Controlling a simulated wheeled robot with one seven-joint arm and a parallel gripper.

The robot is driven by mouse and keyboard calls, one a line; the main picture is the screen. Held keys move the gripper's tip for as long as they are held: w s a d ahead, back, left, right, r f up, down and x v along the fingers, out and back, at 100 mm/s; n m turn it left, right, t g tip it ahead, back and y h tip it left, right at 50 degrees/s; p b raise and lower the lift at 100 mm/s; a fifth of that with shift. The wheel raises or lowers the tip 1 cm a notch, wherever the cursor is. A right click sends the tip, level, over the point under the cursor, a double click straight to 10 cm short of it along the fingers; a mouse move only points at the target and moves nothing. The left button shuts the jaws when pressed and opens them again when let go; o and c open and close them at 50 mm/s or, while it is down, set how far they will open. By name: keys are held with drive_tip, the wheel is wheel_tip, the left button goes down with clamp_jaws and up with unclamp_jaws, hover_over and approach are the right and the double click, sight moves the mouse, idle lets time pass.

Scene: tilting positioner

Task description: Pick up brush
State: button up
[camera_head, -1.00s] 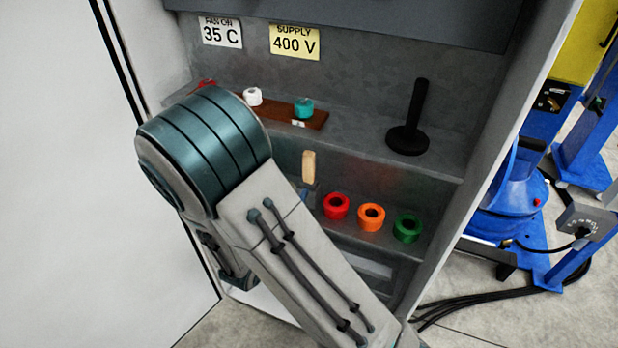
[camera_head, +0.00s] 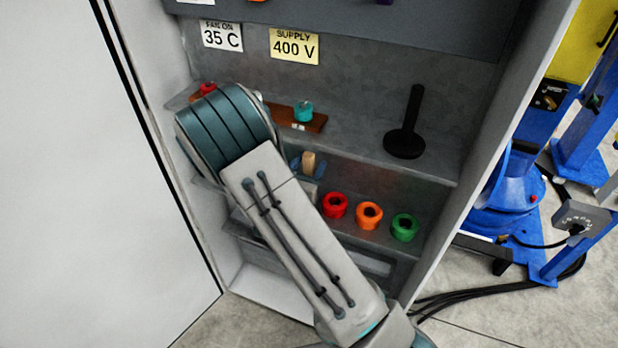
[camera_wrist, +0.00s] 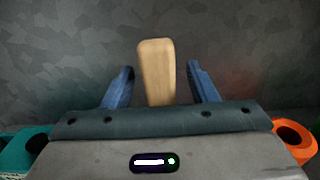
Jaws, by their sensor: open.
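The brush shows as a pale wooden handle (camera_wrist: 157,70), upright between the two blue fingers of my gripper (camera_wrist: 160,80) in the wrist view. There is a gap on each side of the handle, so the gripper is open around it and not touching it visibly. The lower part of the brush is hidden behind my gripper's body. In the head view the handle (camera_head: 309,162) shows just right of my arm, on the lower shelf, with a blue finger beside it.
Red (camera_head: 335,206), orange (camera_head: 369,215) and green (camera_head: 404,227) rings lie right of the brush on the lower shelf. A black stand (camera_head: 405,142) and a brown board (camera_head: 300,119) with coloured spools are on the shelf above. The cabinet's right wall (camera_head: 490,130) bounds the space.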

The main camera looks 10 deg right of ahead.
drive_tip(key=c, duration=1.1)
drive_tip(key=shift+a+r, duration=0.1)
